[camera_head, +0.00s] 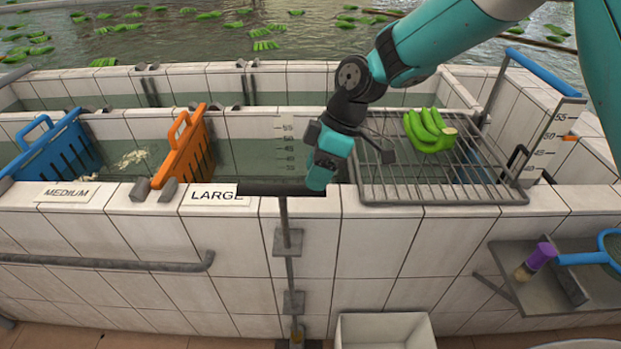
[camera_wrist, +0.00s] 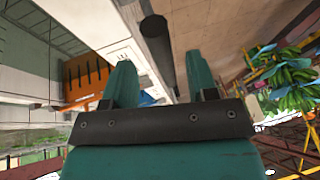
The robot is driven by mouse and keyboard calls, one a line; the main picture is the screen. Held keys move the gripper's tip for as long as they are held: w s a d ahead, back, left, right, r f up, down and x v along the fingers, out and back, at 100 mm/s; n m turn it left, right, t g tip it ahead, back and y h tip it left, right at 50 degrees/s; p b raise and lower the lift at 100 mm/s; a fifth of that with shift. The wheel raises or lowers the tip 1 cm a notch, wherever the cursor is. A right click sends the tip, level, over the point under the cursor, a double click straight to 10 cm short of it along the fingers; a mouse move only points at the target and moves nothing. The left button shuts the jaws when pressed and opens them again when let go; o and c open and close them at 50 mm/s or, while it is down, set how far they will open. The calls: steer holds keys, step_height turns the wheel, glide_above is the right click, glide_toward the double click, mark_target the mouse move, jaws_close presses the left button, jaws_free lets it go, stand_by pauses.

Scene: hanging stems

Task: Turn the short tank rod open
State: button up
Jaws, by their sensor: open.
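The short tank rod (camera_head: 290,265) stands upright against the tank's tiled front wall and runs down through two brackets. Its dark crossbar handle (camera_head: 265,188) lies level at the rim, along the wall. My gripper (camera_head: 318,182) is at the right end of this handle, pointing down, and partly covers that end. In the wrist view the dark round bar (camera_wrist: 157,38) shows between the two spread teal fingers of my gripper (camera_wrist: 161,80). The fingers are open, with gaps on both sides of the bar. I cannot tell whether either finger touches it.
A wire rack (camera_head: 440,185) with green bananas (camera_head: 428,130) lies right of my gripper. An orange divider (camera_head: 185,145) and a blue divider (camera_head: 60,145) stand in the tank at left. A shelf (camera_head: 540,285) juts out at right. A white bin (camera_head: 385,330) stands below.

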steer(key=shift+x, duration=1.65)
jaws_close()
